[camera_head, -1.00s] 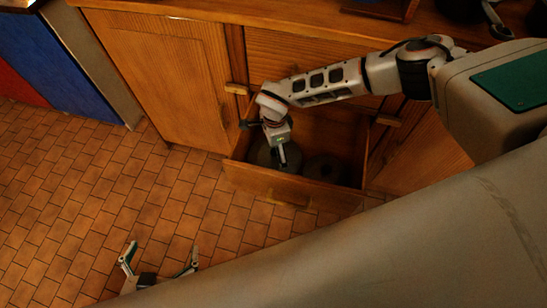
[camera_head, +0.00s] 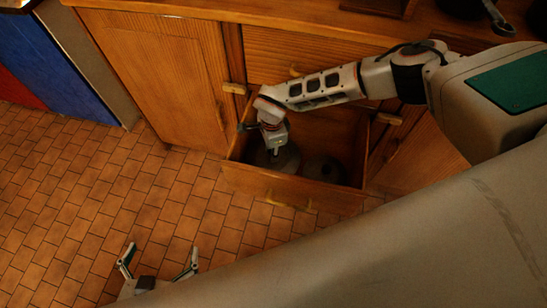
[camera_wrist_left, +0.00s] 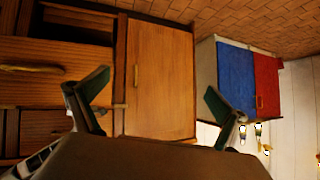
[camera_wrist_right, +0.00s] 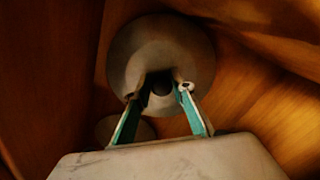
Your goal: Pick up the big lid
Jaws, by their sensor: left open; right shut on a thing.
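The big lid (camera_head: 286,162) is a grey round disc inside the open wooden drawer (camera_head: 270,185), below my right gripper (camera_head: 275,148). In the right wrist view the big lid (camera_wrist_right: 160,45) faces the camera, with its dark knob between the fingertips of my right gripper (camera_wrist_right: 160,92). That gripper is shut on the lid. I cannot tell whether the lid touches the drawer bottom. My left gripper (camera_head: 160,255) is open and empty above the tiled floor, away from the drawer; it also shows in the left wrist view (camera_wrist_left: 155,100).
A smaller grey lid (camera_head: 323,168) lies in the drawer to the right; part of it shows in the right wrist view (camera_wrist_right: 125,130). The drawer walls surround both lids closely. A cabinet door (camera_head: 160,85) stands left of the drawer. The tiled floor (camera_head: 90,200) is clear.

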